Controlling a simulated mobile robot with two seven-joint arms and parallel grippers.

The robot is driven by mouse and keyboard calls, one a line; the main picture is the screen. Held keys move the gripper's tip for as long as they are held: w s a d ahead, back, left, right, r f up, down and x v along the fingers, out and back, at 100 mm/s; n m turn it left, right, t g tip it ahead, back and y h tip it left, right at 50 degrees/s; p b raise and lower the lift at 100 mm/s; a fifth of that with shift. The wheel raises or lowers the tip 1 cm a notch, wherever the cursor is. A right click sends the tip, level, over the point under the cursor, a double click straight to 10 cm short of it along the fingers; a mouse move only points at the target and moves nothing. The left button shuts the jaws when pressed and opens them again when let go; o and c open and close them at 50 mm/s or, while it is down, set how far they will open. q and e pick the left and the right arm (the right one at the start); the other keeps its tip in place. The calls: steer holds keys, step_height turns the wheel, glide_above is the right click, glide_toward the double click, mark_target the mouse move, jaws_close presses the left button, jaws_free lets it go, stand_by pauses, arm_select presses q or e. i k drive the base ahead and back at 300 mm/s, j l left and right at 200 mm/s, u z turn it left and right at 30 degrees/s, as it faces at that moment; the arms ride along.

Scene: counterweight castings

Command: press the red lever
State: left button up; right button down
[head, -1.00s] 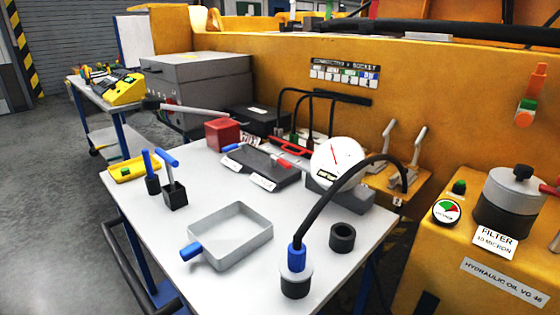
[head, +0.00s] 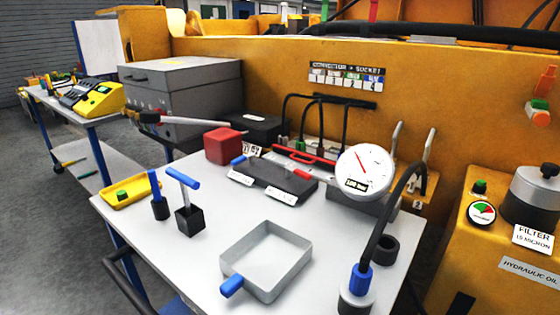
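A small red lever (head: 301,174) sits at the right end of a dark flat block (head: 270,177) on the white table (head: 140,232). A matching blue lever (head: 238,160) is at the block's left end. Two white labels are on the block's front, too small to read. A longer red bar (head: 302,155) lies just behind the block; I cannot tell what it belongs to. Neither of my grippers is in view.
A white dial gauge (head: 364,170) stands right of the block, and a red cube (head: 223,146) left of it. In front are a grey tray (head: 266,260), a blue T-handle in a black holder (head: 188,218) and a black hose (head: 389,215) with a blue collar.

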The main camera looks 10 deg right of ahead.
mark_target(306, 176)
steer(key=i+j, duration=0.1)
steer(key=j, duration=0.4)
steer(key=i+j, duration=0.15)
steer(key=j, duration=0.35)
steer(key=i+j+z, duration=0.1)
steer(key=j, duration=0.35)
